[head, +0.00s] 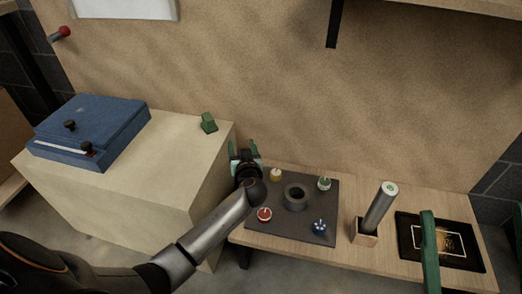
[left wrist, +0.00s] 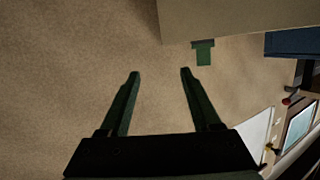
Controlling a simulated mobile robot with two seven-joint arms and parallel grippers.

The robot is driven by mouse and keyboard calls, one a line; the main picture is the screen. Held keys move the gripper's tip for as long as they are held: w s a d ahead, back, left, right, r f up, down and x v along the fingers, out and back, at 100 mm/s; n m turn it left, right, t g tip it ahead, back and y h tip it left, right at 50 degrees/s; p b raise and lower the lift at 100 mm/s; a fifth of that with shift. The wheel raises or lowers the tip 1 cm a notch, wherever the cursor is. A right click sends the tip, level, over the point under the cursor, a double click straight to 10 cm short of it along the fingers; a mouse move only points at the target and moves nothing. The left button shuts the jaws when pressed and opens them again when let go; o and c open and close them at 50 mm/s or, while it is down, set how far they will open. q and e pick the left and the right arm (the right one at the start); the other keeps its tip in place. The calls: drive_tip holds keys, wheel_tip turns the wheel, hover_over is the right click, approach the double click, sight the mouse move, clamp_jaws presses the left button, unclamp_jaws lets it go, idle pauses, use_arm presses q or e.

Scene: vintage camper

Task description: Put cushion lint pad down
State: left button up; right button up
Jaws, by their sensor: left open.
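A small green block-like thing, which I take to be the cushion lint pad (head: 208,122), sits on the pale cabinet top near its back right edge. It also shows in the left wrist view (left wrist: 204,53), at the edge of the cabinet. My left gripper (head: 243,148) is open and empty, just right of the cabinet and apart from the green thing. Its two fingers (left wrist: 159,75) show bare wall between them in the left wrist view. My right gripper (head: 474,212) shows only as two green fingers, wide apart, at the lower right.
The pale cabinet (head: 180,150) carries a blue box (head: 92,125) with black knobs. A low wooden bench (head: 385,262) holds a dark mat (head: 325,190) with a grey ring (head: 296,197) and several coloured pieces. A grey cylinder (head: 380,208) and a black framed panel (head: 408,228) stand right of it.

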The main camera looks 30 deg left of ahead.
use_arm(q)
drive_tip(key=s+d+r+m+t+h, duration=0.3)
drive_tip(key=s+d+r+m+h, duration=0.3)
drive_tip(key=d, duration=0.3)
drive_tip(key=s+d+r+m+t+h, duration=0.4)
drive_tip(key=s+d+r+m+h, duration=0.15)
drive_tip(key=d+h, duration=0.35)
drive_tip(key=s+d+r+m+t+h, duration=0.1)
drive_tip(key=s+d+r+m+h, duration=0.1)
drive_tip(key=s+r+m+h, duration=0.2)
drive_tip(key=s+d+r+m+t+h, duration=0.1)
drive_tip(key=s+r+h, duration=0.4)
drive_tip(key=s+r, duration=0.6)
wheel_tip(320, 180, up, 3)
drive_tip(key=d+m, duration=0.1)
drive_tip(key=m, duration=0.1)
drive_tip(key=shift+d+m, duration=0.2)
drive_tip(key=shift+m, duration=0.15)
drive_tip(key=shift+r, duration=0.15)
